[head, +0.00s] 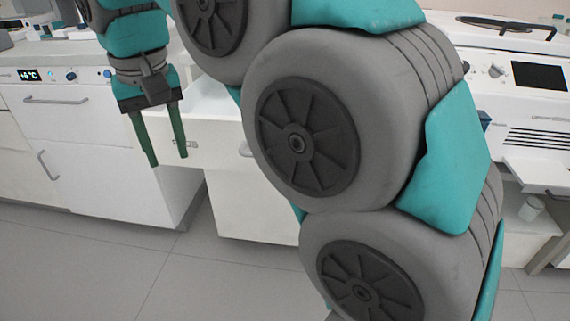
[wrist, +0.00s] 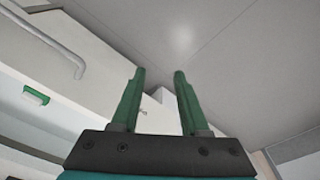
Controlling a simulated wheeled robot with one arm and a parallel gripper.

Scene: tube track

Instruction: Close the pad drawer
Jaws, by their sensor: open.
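An open white drawer (head: 215,143) stands out from the cabinet in the head view, with part of its inside showing behind its front. Dark lettering on its front is partly hidden by a finger, so I cannot read it as the pad drawer for sure. My gripper (head: 165,160) points down with its two green fingers apart and empty, in front of the drawer's left part in the picture. I cannot tell whether it touches the drawer. In the wrist view the fingers (wrist: 159,73) are spread above the grey floor. My own arm hides the drawer's right end.
A white cabinet (head: 100,160) with metal handles stands left of the drawer. A white machine (head: 510,75) with a dark screen is at the right. A small white cup (head: 532,208) sits on a low shelf there. The tiled floor (head: 90,260) in front is clear.

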